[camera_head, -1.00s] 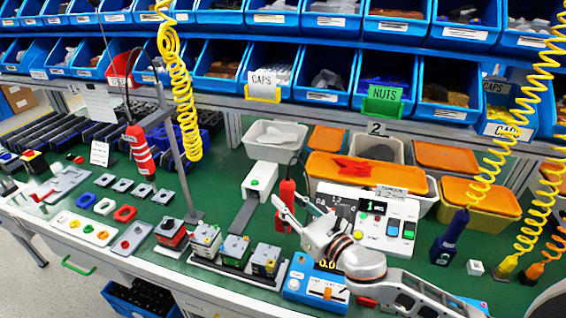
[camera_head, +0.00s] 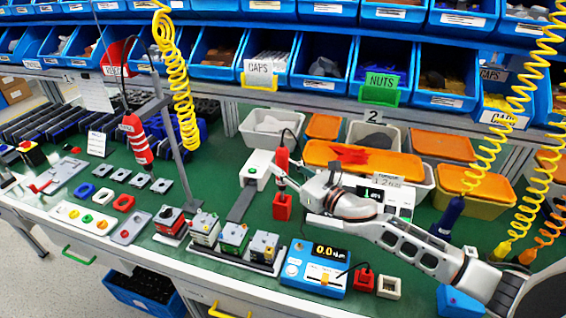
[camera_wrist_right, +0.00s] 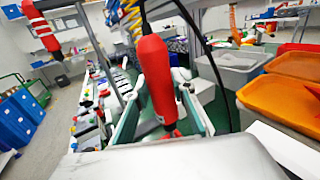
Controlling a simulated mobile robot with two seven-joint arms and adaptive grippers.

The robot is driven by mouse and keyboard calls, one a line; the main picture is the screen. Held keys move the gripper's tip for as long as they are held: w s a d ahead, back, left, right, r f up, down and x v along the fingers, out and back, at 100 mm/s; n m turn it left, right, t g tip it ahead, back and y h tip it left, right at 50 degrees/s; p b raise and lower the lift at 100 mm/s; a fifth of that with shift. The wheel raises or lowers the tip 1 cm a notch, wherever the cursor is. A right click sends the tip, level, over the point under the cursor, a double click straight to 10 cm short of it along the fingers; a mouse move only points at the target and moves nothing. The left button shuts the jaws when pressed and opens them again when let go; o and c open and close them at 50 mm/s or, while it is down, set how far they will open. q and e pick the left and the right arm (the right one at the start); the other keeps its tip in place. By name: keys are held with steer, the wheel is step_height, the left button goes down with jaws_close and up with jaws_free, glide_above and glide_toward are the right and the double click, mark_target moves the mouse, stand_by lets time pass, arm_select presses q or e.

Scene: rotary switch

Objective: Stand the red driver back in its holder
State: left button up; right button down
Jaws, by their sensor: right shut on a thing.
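The red driver (camera_head: 282,160) is upright in my right gripper (camera_head: 283,186), which is shut on its lower part. A small red block (camera_head: 282,208), which looks like the holder, stands on the green bench directly below. The fingers hide the driver's lower end in the head view, so I cannot tell whether its tip is inside the block. In the right wrist view the driver (camera_wrist_right: 157,75) stands between the two fingers (camera_wrist_right: 165,122), leaning slightly, with a dark cable above it. My left gripper is not in view.
A red-striped tool (camera_head: 136,142) hangs from a yellow coil at left. A white box (camera_head: 258,165) stands just left of the driver, and orange-lidded bins (camera_head: 350,155) stand behind. A blue meter (camera_head: 315,268) and small switch boxes (camera_head: 235,238) are in front.

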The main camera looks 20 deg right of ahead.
mark_target(285, 185)
step_height(285, 185, down, 3)
steer(key=b, duration=0.2)
steer(key=shift+f+b, duration=0.15)
steer(key=shift+b, duration=0.15)
steer(key=shift+f+b, duration=0.3)
steer(key=shift+f, duration=0.1)
steer(key=shift+f+b, duration=0.5)
steer(key=shift+f, duration=0.1)
steer(key=shift+f+b, duration=0.3)
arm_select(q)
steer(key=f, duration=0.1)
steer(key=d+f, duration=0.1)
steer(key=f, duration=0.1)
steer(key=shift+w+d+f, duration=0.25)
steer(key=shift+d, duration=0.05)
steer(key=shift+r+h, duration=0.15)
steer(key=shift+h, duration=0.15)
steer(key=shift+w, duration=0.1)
arm_select(e)
steer(key=shift+f, duration=0.25)
